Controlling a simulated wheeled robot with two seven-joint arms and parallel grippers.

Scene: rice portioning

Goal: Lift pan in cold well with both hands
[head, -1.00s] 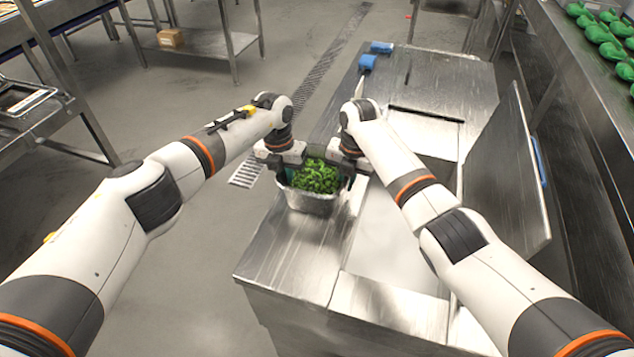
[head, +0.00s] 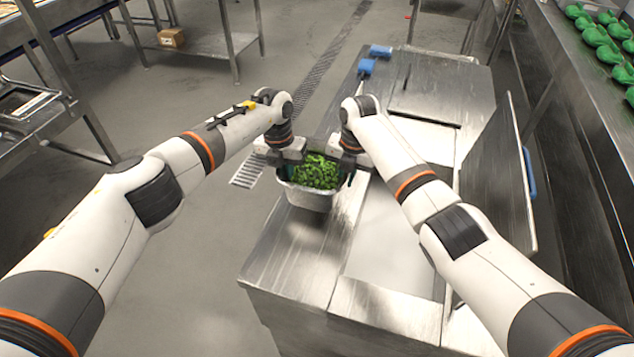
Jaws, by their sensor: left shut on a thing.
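A small metal pan (head: 309,199) filled with chopped green food (head: 315,172) is between my two grippers, over the left edge of the steel counter (head: 290,248). My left gripper (head: 284,168) is shut on the pan's left rim. My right gripper (head: 347,172) is at the pan's right rim; its fingers are partly hidden by my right wrist, so its grip does not show clearly. The pan looks level. Whether its base touches the counter cannot be told from this view.
A lid or door panel (head: 500,180) stands tilted open on the counter's right side. Blue-handled tools (head: 367,66) lie at the counter's far left. A rail with several green items (head: 600,45) runs along the right. A wire-shelf table (head: 30,110) stands at the left.

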